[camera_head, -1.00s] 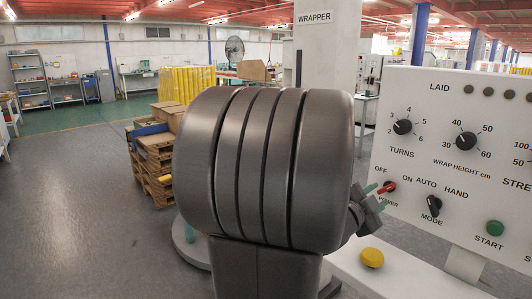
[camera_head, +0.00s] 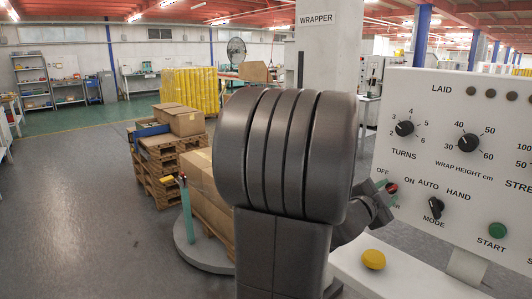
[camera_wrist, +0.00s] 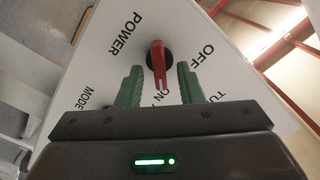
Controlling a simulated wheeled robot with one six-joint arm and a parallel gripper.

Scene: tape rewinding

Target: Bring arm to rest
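My gripper (camera_wrist: 159,67) is open in the wrist view, with its two green fingers on either side of the red power switch (camera_wrist: 157,62). Gaps show between switch and fingers. The switch handle points down toward the partly covered ON label. In the head view, the switch (camera_head: 392,188) is small beside my gripper (camera_head: 387,192) at the left edge of the white control panel (camera_head: 460,95). My dark arm fills the middle of the head view and hides part of the wrapper machine.
The panel has a turns knob (camera_head: 404,128), a wrap height knob (camera_head: 467,141), a mode switch (camera_head: 435,207) and a green start button (camera_head: 497,230). A yellow button (camera_head: 373,260) sits on the white ledge. Cartons (camera_head: 199,172) stand on the round turntable (camera_head: 188,253). Floor is open at left.

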